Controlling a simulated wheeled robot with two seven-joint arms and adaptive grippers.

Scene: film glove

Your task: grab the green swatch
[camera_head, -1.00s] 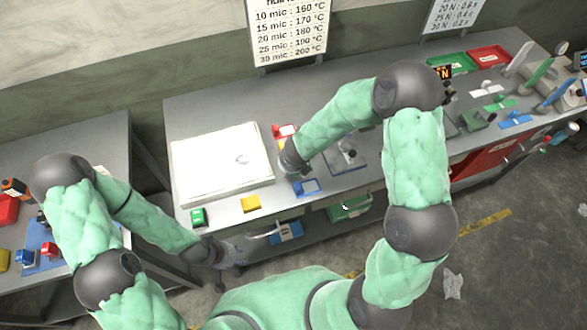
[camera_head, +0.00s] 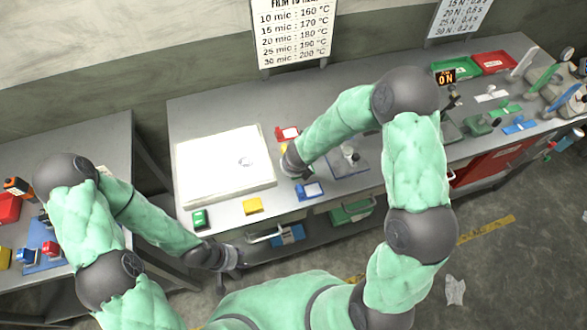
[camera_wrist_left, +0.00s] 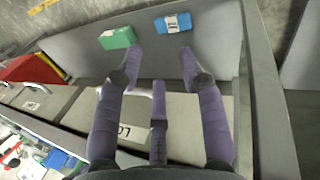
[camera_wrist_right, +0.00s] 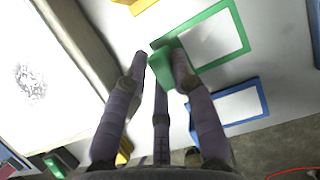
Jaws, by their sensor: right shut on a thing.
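The green swatch (camera_wrist_right: 163,70) shows in the right wrist view, between the fingertips of my right gripper (camera_wrist_right: 161,62). My right gripper is shut on it, beside a green-rimmed frame (camera_wrist_right: 238,30) with a white middle. The fingers cover part of the swatch. In the head view my right gripper (camera_head: 291,163) is low over the bench, right of the white slab, and the swatch is hidden there. My left gripper (camera_head: 230,258) is in front of the bench's front edge. In the left wrist view my left gripper (camera_wrist_left: 158,65) is open and empty.
The white slab (camera_head: 222,165) lies left of my right gripper. A blue-rimmed frame (camera_head: 309,190), a yellow block (camera_head: 252,205) and a green block (camera_head: 199,218) lie along the bench's front edge. Green (camera_wrist_left: 118,38) and blue (camera_wrist_left: 173,23) boxes are below the bench.

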